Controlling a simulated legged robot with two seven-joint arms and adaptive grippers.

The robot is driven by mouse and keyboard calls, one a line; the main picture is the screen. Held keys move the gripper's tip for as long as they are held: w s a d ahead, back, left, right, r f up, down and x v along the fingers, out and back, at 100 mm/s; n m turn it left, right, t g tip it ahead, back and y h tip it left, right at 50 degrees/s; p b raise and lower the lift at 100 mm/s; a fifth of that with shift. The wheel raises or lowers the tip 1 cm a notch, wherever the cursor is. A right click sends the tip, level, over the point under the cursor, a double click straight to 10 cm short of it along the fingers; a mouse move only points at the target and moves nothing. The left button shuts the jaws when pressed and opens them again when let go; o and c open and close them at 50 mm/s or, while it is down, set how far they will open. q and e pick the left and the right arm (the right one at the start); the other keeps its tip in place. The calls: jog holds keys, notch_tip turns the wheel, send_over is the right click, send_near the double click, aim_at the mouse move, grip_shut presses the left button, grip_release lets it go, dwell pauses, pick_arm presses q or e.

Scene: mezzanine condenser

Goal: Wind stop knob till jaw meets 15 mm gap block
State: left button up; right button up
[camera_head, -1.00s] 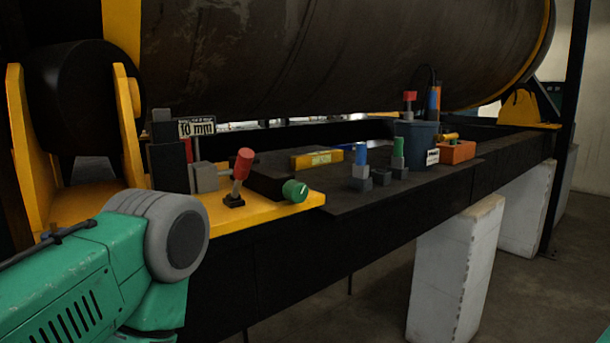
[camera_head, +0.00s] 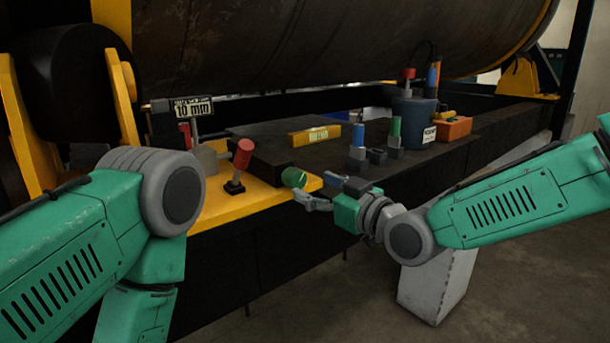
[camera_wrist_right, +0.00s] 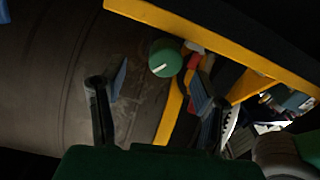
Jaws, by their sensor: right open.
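My right gripper (camera_head: 318,190) is open beside the knob; in the wrist view the knob appears ahead, between the spread fingers (camera_wrist_right: 160,90), with no clear contact. A grey block (camera_head: 208,158), perhaps the jaw, stands behind the red-handled lever (camera_head: 241,160). A sign reading 10 mm (camera_head: 192,109) stands behind it. I cannot make out a 15 mm block. My left gripper is out of view.
Blue-handled (camera_head: 358,140) and green-handled (camera_head: 395,130) blocks stand on the dark bench, near my right wrist. A yellow level (camera_head: 315,136), a blue-grey pot (camera_head: 413,118) and an orange box (camera_head: 453,128) are farther back. A large drum (camera_head: 300,50) hangs above.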

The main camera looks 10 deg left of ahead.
aim_at(301, 181)
jog(key=a, duration=0.2)
jog(key=w+a, duration=0.1)
jog(key=a, duration=0.1)
jog(key=w+a, duration=0.1)
jog(key=a, duration=0.1)
jog(key=shift+w+a+f+p, duration=0.15)
jog(key=shift+w+p, duration=0.1)
jog(key=shift+p, duration=0.1)
jog(key=shift+w+d, duration=0.1)
jog(key=shift+d, duration=1.4)
jog(key=shift+d+r, duration=0.1)
jog(key=shift+r, duration=0.1)
jog(key=c, duration=0.7)
jog(key=shift+r, duration=0.1)
jog(key=c, duration=0.5)
jog(key=shift+o, duration=0.3)
jog(key=shift+s+a+r, duration=0.1)
jog(key=shift+s+a, duration=0.15)
jog(key=shift+a, duration=0.4)
jog(key=shift+w+a, duration=0.1)
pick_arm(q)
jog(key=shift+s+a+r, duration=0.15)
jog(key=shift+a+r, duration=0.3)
pick_arm(e)
jog(key=shift+w, duration=0.1)
